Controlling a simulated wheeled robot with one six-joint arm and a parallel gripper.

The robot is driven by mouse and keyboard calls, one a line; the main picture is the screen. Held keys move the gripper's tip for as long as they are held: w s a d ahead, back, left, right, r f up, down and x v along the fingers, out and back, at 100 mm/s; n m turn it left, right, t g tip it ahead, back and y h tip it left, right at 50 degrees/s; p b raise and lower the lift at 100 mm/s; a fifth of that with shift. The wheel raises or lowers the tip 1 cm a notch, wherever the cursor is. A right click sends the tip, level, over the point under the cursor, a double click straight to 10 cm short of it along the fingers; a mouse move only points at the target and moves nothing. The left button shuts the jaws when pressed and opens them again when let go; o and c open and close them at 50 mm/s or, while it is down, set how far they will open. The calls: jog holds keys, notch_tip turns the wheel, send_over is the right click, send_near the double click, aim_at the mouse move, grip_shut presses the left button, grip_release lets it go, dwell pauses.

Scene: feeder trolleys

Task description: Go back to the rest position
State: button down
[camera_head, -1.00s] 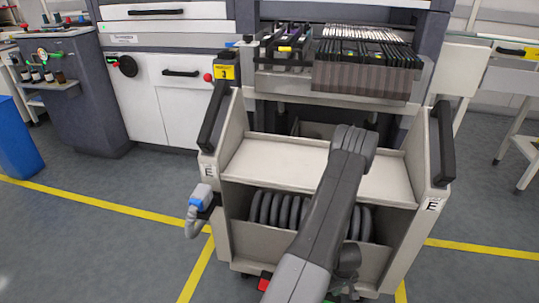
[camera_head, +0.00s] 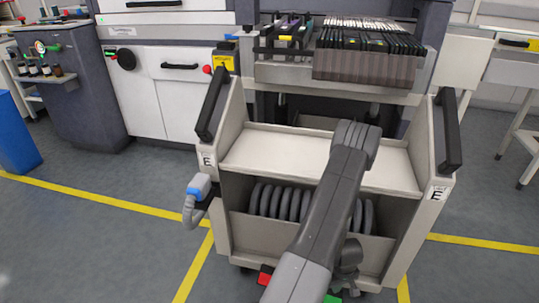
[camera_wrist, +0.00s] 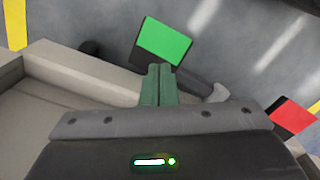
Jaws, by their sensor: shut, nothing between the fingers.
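My gripper (camera_wrist: 160,85) shows in the wrist view. Its two green fingers are side by side, shut, with nothing between them. In the head view my arm reaches up in front of the trolley and folds at its elbow, and the gripper cannot be made out there. The grey-beige trolley (camera_head: 262,238) marked E stands before me. In the wrist view a green pad (camera_wrist: 165,41) lies just beyond the fingertips, and a red pad (camera_wrist: 292,117) is at the right. Whether the fingers touch anything cannot be told.
The trolley's upper shelf (camera_head: 265,152) is bare. Several dark reels (camera_head: 283,202) stand in its lower bin. Feeders (camera_head: 367,52) sit in the rack behind. A blue bin (camera_head: 15,140) is at the far left. Open grey floor (camera_head: 90,245) with yellow lines lies on the left.

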notch_tip(320, 180, up, 7)
jog(key=p, duration=0.5)
jog(key=shift+f+p, duration=0.2)
jog(key=shift+p, duration=0.15)
jog(key=shift+s, duration=0.1)
